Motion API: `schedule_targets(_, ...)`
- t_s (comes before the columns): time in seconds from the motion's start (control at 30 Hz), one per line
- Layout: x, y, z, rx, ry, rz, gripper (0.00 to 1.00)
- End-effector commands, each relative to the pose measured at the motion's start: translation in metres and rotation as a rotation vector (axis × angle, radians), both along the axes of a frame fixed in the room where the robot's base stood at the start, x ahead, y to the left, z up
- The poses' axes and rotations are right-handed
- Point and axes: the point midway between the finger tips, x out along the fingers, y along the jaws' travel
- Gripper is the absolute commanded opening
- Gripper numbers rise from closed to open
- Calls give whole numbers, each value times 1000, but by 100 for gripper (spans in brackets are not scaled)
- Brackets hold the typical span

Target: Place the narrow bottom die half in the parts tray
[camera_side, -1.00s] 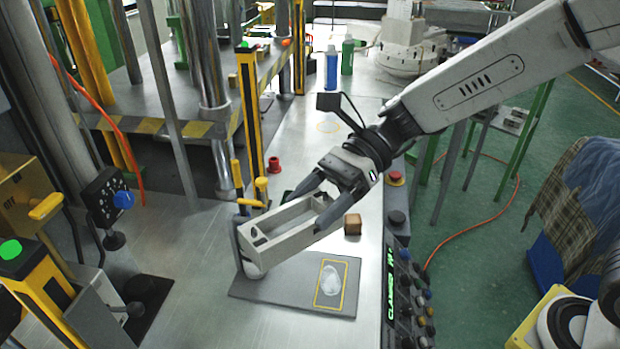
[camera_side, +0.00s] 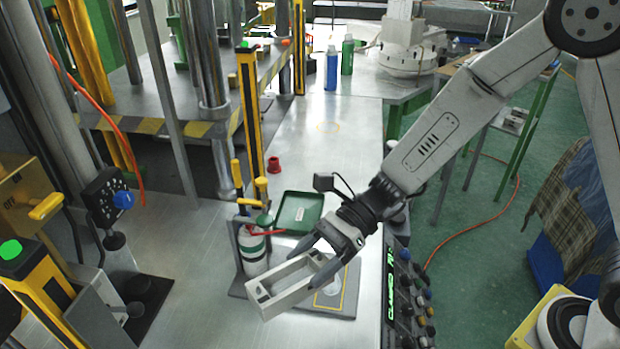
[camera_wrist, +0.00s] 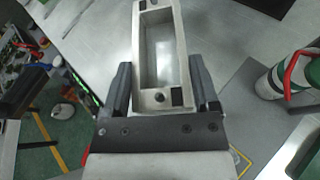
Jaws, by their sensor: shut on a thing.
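The narrow bottom die half (camera_side: 284,290) is a pale grey metal frame, long and rectangular with a deep open pocket. My gripper (camera_side: 328,268) is shut on one end of it and holds it slightly tilted, above the front part of the bench and the grey mat. In the wrist view the die half (camera_wrist: 160,50) stands out between the two dark fingers (camera_wrist: 161,92), its pocket facing the camera. The green parts tray (camera_side: 299,212) lies on the bench behind the die half. No part is seen in the visible area of the tray.
A white bottle with a green cap and red handle (camera_side: 252,247) stands left of the die half. The grey mat (camera_side: 340,303) has a yellow outline around a pale piece. A red cup (camera_side: 274,164) and yellow-black post (camera_side: 251,120) stand beyond. The control panel (camera_side: 398,300) lies right.

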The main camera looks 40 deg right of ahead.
Motion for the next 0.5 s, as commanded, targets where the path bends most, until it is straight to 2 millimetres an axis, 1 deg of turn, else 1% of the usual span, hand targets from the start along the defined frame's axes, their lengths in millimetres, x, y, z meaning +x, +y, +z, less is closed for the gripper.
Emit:
schedule_targets(0.03, 0, 0, -11, 0, 4, 0, 0)
schedule_targets(0.2, -1, 0, -42, 0, 2, 0, 0)
schedule_targets(0.4, 0, 0, -71, 1, -3, 0, 0)
schedule_targets(0.5, 0, 0, -81, 2, -5, 0, 0)
